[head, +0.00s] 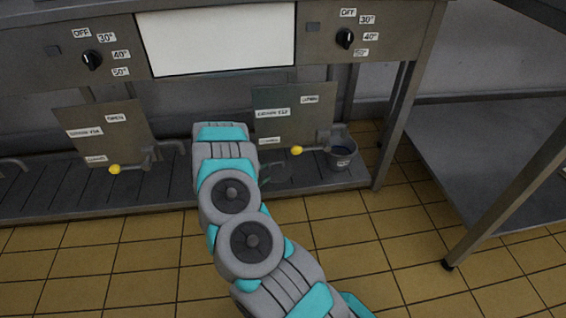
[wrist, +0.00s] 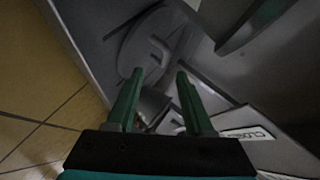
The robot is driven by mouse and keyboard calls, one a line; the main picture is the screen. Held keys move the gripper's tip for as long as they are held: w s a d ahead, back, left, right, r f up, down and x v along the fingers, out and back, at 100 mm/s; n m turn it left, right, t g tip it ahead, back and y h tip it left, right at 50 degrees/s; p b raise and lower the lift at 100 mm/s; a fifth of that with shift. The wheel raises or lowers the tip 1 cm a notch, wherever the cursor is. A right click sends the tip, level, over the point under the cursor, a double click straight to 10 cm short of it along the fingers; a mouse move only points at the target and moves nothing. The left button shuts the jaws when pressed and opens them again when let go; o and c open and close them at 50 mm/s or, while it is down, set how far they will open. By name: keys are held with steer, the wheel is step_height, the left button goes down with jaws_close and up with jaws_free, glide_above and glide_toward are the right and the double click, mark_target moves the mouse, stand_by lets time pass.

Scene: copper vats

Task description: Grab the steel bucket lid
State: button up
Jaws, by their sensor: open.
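A round grey steel lid (wrist: 133,52) with a raised handle (wrist: 158,50) lies flat on the grey surface in the wrist view. My gripper (wrist: 160,73) is open, its two green fingers apart and pointing at the lid, with the handle just beyond and between the tips. Nothing is held. Whether the fingertips touch the lid is not clear. In the head view my arm largely hides this spot. A steel bucket (head: 342,153) stands to the right on the low shelf, under a tap with a yellow-tipped lever (head: 297,150).
The slatted low shelf (head: 60,199) runs under the steel counter, with a leg (head: 400,125) at its right end. A second yellow-tipped lever (head: 115,169) sticks out on the left. A steel table (head: 490,150) stands at right. The tiled floor (head: 110,265) in front is clear.

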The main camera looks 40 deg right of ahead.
mark_target(277, 163)
steer(key=shift+w+d+f, duration=0.1)
steer(key=shift+d+f, duration=0.05)
steer(key=shift+d, duration=0.4)
steer(key=shift+w+d+f, duration=0.1)
steer(key=shift+d, duration=0.45)
steer(key=x, duration=0.5)
steer(key=shift+d+r, duration=0.25)
steer(key=shift+r, duration=0.05)
steer(key=shift+w+d+f, duration=0.15)
steer(key=shift+d+f, duration=0.05)
steer(key=shift+d, duration=0.1)
steer(key=shift+c, duration=0.3)
jaws_close()
